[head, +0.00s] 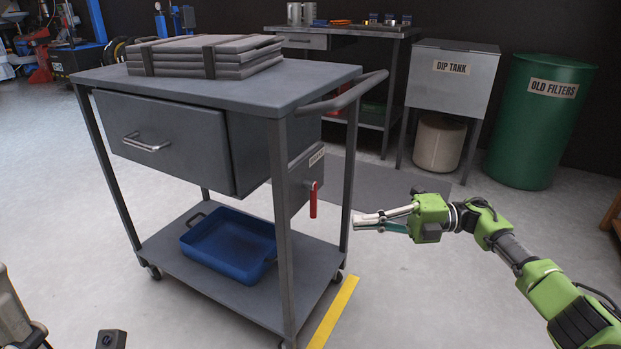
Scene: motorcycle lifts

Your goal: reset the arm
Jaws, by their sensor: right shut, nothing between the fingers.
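My right gripper (357,221) reaches in from the right on a green arm. Its fingers point left, towards the near right leg of a grey cart, and are shut with nothing between them. The fingertips appear close to the cart's right side; I cannot tell the exact gap. I cannot make out my left gripper.
The grey cart (240,92) carries folded grey pads (204,62) on top and a blue tray (228,245) on its lower shelf. A red-handled lever (313,200) sticks out on its right side. Behind are a dip tank (452,85) and a green drum (537,125). Floor around my right arm is clear.

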